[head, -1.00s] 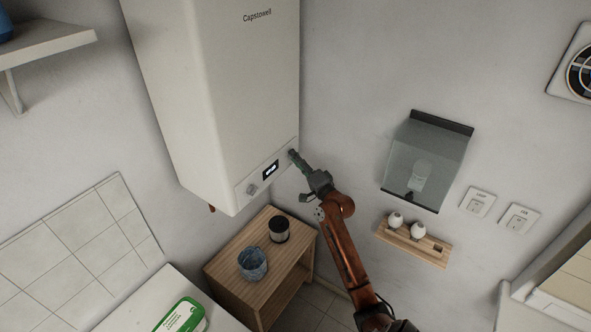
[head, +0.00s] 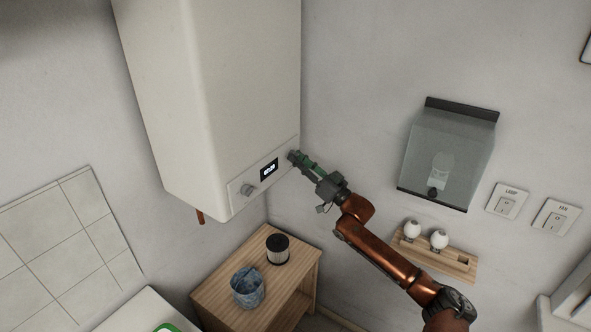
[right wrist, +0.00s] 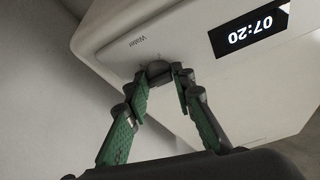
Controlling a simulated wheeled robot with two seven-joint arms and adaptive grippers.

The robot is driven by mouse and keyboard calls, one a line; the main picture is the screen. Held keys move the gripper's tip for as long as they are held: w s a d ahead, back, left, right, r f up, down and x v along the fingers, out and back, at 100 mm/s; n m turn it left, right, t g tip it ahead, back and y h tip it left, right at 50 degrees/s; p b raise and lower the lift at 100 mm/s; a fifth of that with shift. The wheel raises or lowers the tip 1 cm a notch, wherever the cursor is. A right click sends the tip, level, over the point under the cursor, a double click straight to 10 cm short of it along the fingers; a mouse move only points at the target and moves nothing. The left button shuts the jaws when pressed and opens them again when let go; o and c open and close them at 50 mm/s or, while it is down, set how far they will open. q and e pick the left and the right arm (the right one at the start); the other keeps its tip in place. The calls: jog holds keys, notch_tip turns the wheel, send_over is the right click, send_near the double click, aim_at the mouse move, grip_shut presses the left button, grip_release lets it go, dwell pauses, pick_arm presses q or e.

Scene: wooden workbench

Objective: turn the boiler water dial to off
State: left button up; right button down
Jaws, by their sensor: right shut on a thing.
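The white boiler (head: 215,90) hangs on the wall in the head view, with a control panel along its lower front edge. The water dial (right wrist: 158,68) is a small dark knob beside the word "Water" in the right wrist view. My right gripper (right wrist: 159,79) has its green fingers shut on the dial, one on each side. In the head view the right gripper (head: 297,158) reaches the panel's right end and mostly hides the dial. The dial's pointer setting cannot be read. My left gripper is not in view.
A display (head: 269,170) reading 07:20 and a second, grey knob (head: 248,191) share the panel. A glass-fronted box (head: 450,150) and switches (head: 507,202) are on the right wall.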

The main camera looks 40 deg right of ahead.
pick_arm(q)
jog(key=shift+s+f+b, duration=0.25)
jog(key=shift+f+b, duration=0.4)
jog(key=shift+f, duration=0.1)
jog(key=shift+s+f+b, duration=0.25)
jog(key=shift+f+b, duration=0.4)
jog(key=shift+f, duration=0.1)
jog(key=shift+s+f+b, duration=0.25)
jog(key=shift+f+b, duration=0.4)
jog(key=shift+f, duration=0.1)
pick_arm(e)
jog(key=shift+w+d+r+n+g+y, duration=0.15)
jog(key=shift+n+g+y, duration=1.1)
jog(key=shift+n, duration=2.7)
jog(key=shift+s+d+f+n+g+y, duration=0.15)
jog(key=shift+n+g+y, duration=1.1)
jog(key=shift+n, duration=2.75)
jog(key=shift+w+d+r+n+g+y, duration=0.15)
jog(key=shift+n+g+y, duration=1.05)
jog(key=shift+n, duration=2.75)
jog(key=c, duration=1.7)
grip_release()
jog(key=shift+o, duration=0.2)
jog(key=shift+r, duration=0.1)
